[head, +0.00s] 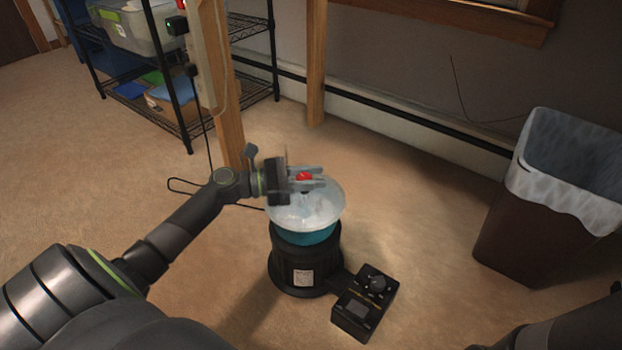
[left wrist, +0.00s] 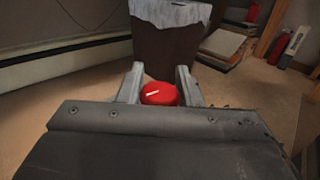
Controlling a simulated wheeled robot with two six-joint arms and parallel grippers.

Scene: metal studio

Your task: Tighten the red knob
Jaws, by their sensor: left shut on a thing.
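The red knob (head: 304,177) sits at the top of a clear domed lid (head: 290,207) over a teal bowl (head: 310,238) on a black round base (head: 297,268). My left gripper (head: 306,178) comes in from the left, level with the knob, with its fingers on either side of it. In the left wrist view the red knob (left wrist: 159,94) lies between the two grey fingers, with a small white mark on it. The fingers are shut on the knob. My right gripper is not in view.
A black control box (head: 364,304) with a dial is joined to the base at its lower right. A brown bin (head: 525,225) with a white liner stands at right. A wire shelf (head: 170,112) and wooden posts (head: 317,65) stand behind. The carpet between base and bin is clear.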

